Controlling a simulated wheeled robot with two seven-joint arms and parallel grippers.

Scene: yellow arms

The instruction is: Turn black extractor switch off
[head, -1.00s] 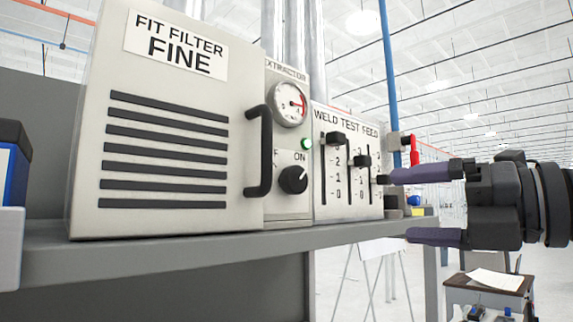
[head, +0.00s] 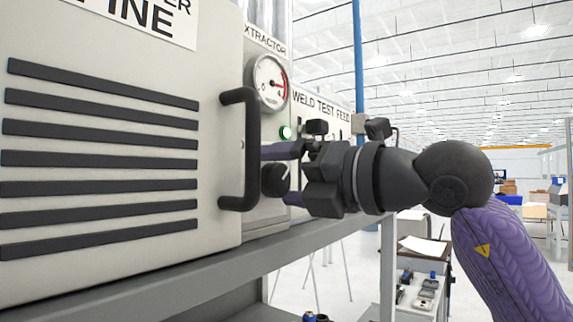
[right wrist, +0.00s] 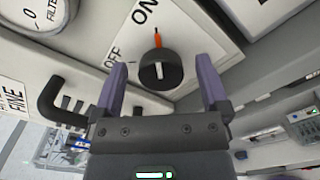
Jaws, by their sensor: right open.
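The black extractor switch (head: 275,178) is a round knob on the pale extractor panel, below the gauge. In the head view it is partly hidden by the right gripper. In the right wrist view the knob (right wrist: 160,72) lies between the fingertips, with OFF and ON printed on the panel beside it. A white line marks its face, and an orange mark shows at its edge. My right gripper (head: 280,174) is open, one finger on each side of the knob; I cannot tell whether either finger touches it. My left gripper is not in view.
A black bar handle (head: 240,150) on the filter box stands just left of the knob. A gauge (head: 271,83) and a lit green lamp (head: 286,132) are above it. The weld test feed panel (head: 318,100) is behind the gripper. A grey shelf edge (head: 200,278) runs below.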

